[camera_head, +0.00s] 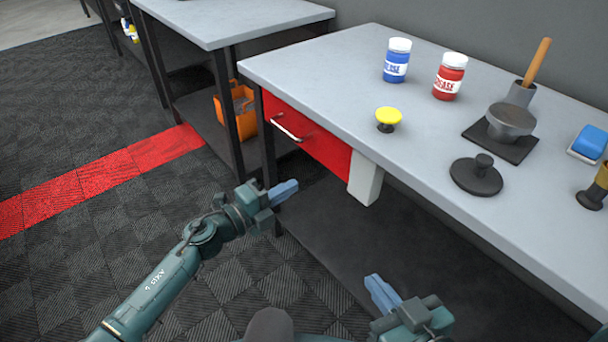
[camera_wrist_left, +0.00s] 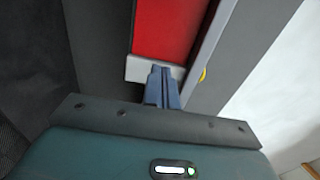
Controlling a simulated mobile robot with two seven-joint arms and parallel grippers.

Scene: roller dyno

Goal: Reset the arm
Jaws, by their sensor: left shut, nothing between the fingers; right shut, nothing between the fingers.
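My left gripper (camera_head: 284,190) is shut and empty, in front of the workbench's red drawer (camera_head: 305,135) and below its level in the head view. In the left wrist view its blue fingers (camera_wrist_left: 160,88) are together, with the red drawer (camera_wrist_left: 165,30) beyond them. I cannot tell whether they touch anything. My right gripper (camera_head: 382,295) is shut and empty at the bottom of the head view, in front of the bench's lower shelf. The drawer has a metal handle (camera_head: 287,128) and looks closed.
The grey workbench top (camera_head: 320,75) carries a blue jar (camera_head: 397,62), a red jar (camera_head: 449,78), a yellow button (camera_head: 388,118), a dark round lid (camera_head: 476,176) and a pestle in a holder (camera_head: 530,75). An orange bin (camera_head: 236,108) sits under the benches. Open floor lies left.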

